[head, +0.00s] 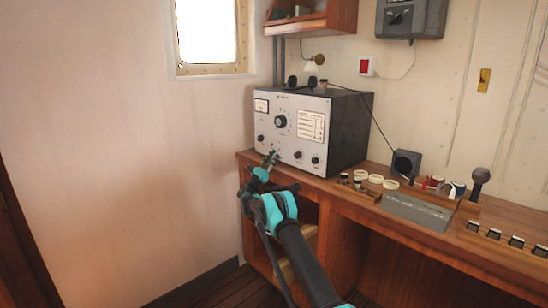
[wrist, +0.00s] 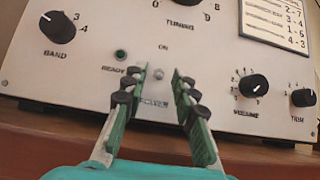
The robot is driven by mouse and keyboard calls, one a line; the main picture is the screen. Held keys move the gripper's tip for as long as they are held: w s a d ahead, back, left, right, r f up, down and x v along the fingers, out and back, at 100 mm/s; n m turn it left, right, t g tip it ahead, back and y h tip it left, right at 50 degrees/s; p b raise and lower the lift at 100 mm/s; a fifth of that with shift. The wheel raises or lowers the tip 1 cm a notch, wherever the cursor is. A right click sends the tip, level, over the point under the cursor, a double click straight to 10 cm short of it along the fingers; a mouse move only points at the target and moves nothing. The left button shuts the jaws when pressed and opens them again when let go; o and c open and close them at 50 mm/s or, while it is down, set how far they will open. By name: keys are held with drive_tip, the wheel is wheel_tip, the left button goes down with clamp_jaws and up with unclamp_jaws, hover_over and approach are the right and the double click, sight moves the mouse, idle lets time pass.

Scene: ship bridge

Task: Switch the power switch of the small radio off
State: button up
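The small radio (head: 275,107) is a grey-white box with a dark side, standing on the wooden desk. Its front panel (wrist: 215,45) fills most of the wrist view. A small silver knob or toggle (wrist: 159,73) sits under the word "ON", likely the power switch; its position is too small to tell. In the head view my gripper (head: 270,160) is at the lower front of the radio. I cannot tell whether the fingertips touch the panel.
On the panel, a green lamp (wrist: 120,55) is left of the toggle, with the band knob (wrist: 58,27) beyond; the volume knob (wrist: 254,86) and trim knob (wrist: 302,97) are to the right. The desk (head: 500,262) holds a grey box (head: 417,211) and small items.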

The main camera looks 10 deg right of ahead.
drive_tip(key=shift+v, duration=3.75)
